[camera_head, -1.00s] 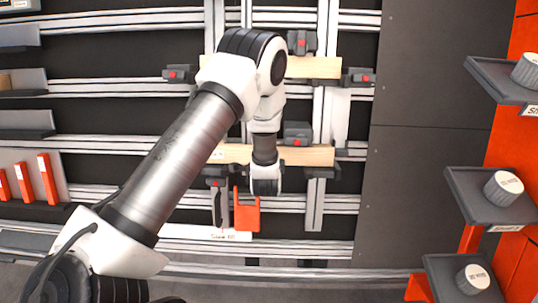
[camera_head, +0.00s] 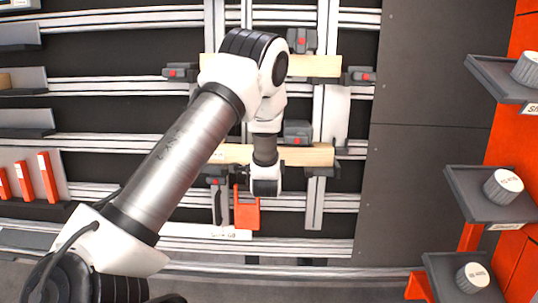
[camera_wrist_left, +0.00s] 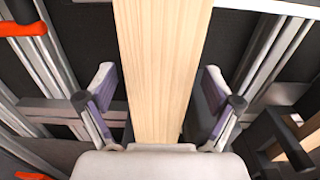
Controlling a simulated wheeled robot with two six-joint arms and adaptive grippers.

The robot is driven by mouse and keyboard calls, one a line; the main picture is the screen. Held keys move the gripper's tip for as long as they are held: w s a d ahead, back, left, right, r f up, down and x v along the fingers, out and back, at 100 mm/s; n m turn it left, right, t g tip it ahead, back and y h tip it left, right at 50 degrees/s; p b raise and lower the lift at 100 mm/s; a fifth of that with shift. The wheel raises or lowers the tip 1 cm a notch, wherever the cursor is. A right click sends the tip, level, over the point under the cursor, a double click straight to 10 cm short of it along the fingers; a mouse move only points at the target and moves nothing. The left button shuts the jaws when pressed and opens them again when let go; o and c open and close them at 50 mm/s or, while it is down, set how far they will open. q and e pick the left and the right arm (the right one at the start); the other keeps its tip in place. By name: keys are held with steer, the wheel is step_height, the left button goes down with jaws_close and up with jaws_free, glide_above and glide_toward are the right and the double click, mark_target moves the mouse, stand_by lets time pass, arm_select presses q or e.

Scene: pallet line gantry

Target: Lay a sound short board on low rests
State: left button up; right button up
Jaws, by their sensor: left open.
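A pale wooden board (camera_head: 305,155) lies level across the lower rests, with a dark rest (camera_head: 320,171) under its right part and another rest (camera_head: 216,180) near its left end. My left arm crosses in front of it and hides its middle. In the left wrist view my left gripper (camera_wrist_left: 158,80) is open, with one finger on each side of a wooden board (camera_wrist_left: 162,45). Gaps show between the board and both fingers. A second board (camera_head: 315,66) lies higher on the frame, partly behind my arm. My right gripper is out of view.
Dark clamps with red buttons stand above the lower board (camera_head: 297,133) and around the upper one (camera_head: 302,41). An orange-red part (camera_head: 247,212) hangs below the lower board. Shelves with white-topped knobs (camera_head: 503,186) stand at the right. A plain dark panel (camera_head: 415,190) lies between.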

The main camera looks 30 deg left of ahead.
arm_select(q)
steer(key=v, duration=1.2)
steer(key=s+d+f+n+g+h, duration=0.2)
steer(key=s+f+n+g+h, duration=0.35)
steer(key=s+f, duration=1.1)
steer(key=s+d+n+g+h, duration=0.1)
steer(key=s+d+n+g, duration=0.3)
steer(key=s, duration=0.4)
steer(key=n+g, duration=0.1)
steer(key=n, duration=0.1)
steer(key=shift+d+f+n, duration=0.15)
steer(key=shift+f+n, duration=0.2)
